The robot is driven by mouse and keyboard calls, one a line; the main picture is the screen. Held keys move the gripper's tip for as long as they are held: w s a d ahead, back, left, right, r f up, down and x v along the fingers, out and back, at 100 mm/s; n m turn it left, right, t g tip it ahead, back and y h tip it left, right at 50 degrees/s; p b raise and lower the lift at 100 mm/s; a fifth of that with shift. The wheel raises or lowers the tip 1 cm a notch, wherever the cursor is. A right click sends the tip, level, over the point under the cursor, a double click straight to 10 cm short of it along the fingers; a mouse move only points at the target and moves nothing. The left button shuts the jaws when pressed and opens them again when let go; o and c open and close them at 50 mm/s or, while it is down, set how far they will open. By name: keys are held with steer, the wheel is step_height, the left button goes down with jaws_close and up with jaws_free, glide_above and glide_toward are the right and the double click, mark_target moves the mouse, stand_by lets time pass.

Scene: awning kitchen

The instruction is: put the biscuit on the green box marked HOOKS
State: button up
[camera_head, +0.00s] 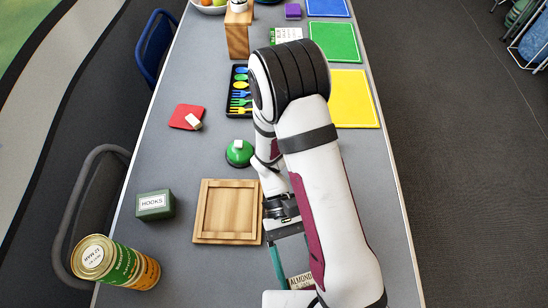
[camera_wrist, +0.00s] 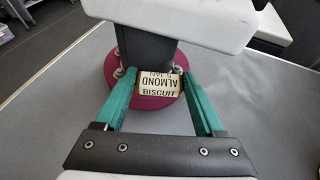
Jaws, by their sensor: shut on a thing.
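The biscuit (camera_wrist: 160,84) is a small block with a pale label reading ALMOND BISCUIT, held between the green fingers of my gripper (camera_wrist: 160,76) in the wrist view. In the head view the biscuit (camera_head: 300,282) shows at the near end of the table, partly hidden by my arm. My gripper (camera_head: 284,262) is also partly hidden there. The green box marked HOOKS (camera_head: 155,205) stands at the table's left edge, left of my gripper and well apart from it. Its top looks bare.
A square wooden tray (camera_head: 228,236) lies between the box and my gripper. A green dome (camera_head: 240,153) and a red square (camera_head: 185,113) with a small block lie farther up. A chair (camera_head: 85,200) is left.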

steer(key=w+a+r+m+t+y, duration=0.1)
steer(key=w+a+m+y, duration=0.1)
steer(key=a+m+y, duration=0.5)
steer(key=w+a+r+m+t+y, duration=0.1)
steer(key=w+a+m+y, duration=0.1)
steer(key=a+m+y, duration=0.45)
steer(key=w+a+r+m+t+y, duration=0.25)
steer(key=w+a+m+t, duration=0.2)
steer(key=w, duration=0.45)
steer(key=w+a+r+m+t+y, duration=0.1)
steer(key=w+a+r+m+t, duration=0.2)
steer(key=w+a+t, duration=0.4)
glide_above(156, 203)
steer(key=shift+m+g, duration=0.3)
steer(key=shift+g, duration=0.05)
step_height(156, 203, down, 7)
steer(key=shift+d, duration=0.1)
step_height(156, 203, down, 3)
steer(key=shift+f, duration=0.55)
